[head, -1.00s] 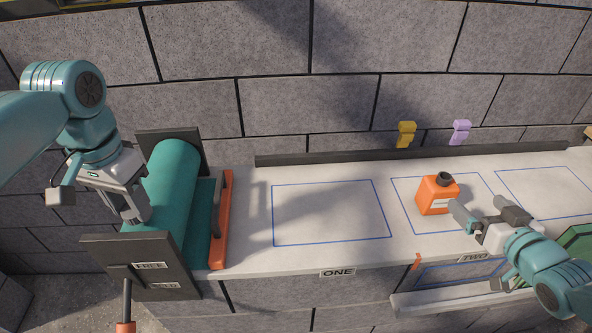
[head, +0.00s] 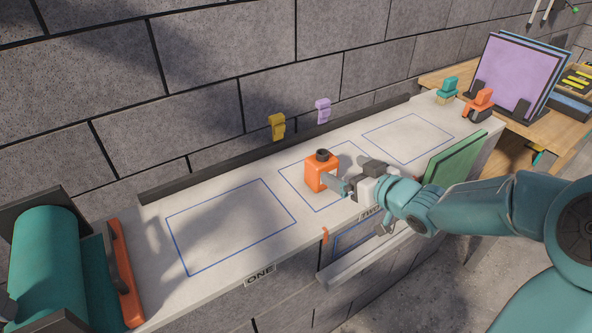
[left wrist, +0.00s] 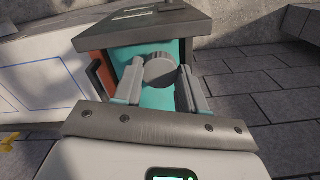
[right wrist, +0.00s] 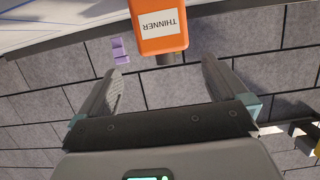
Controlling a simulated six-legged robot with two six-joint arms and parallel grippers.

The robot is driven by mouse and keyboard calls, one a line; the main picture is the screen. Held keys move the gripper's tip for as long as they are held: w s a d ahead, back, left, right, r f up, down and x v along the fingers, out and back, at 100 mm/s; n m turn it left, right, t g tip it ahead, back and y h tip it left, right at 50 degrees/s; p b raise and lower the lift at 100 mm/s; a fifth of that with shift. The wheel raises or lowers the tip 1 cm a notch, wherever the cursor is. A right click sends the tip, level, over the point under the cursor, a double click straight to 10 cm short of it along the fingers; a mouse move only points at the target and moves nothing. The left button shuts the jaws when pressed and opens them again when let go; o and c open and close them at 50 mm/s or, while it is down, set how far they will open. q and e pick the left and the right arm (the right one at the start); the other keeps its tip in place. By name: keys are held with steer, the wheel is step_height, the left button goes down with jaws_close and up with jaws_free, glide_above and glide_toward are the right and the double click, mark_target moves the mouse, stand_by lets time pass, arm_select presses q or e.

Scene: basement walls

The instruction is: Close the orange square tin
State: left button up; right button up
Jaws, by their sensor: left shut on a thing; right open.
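The orange square tin (head: 317,178) stands upright in the middle blue outline on the ledge, with a dark round neck on top. In the right wrist view the tin (right wrist: 158,28), labelled THINNER, appears upside down just beyond the fingertips. My right gripper (head: 338,186) is open at its right front side; its fingers (right wrist: 163,72) are spread with nothing between them. My left gripper (left wrist: 160,82) is shut on a grey round cap-like piece (left wrist: 159,70), over the teal roll. I cannot tell whether the neck is hollow.
A teal roll (head: 48,262) with an orange-edged holder is at the left end. Yellow (head: 277,127) and purple (head: 323,110) clips are on the wall behind. A green panel (head: 452,160) stands right. Outline ONE (head: 228,225) is empty.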

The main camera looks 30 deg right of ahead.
mark_target(330, 163)
arm_select(q)
steer(key=shift+w+f, duration=0.15)
steer(key=shift+f, duration=0.25)
arm_select(e)
steer(key=x, duration=0.5)
steer(key=shift+a+f, duration=0.1)
steer(key=shift+f, duration=0.05)
steer(key=shift+w, duration=0.4)
arm_select(q)
steer(key=shift+a, duration=0.1)
steer(key=shift+b, duration=0.3)
arm_select(e)
steer(key=x, duration=0.5)
steer(key=shift+w+a+f, duration=0.1)
steer(key=shift+w+a, duration=0.05)
steer(key=shift+a, duration=0.1)
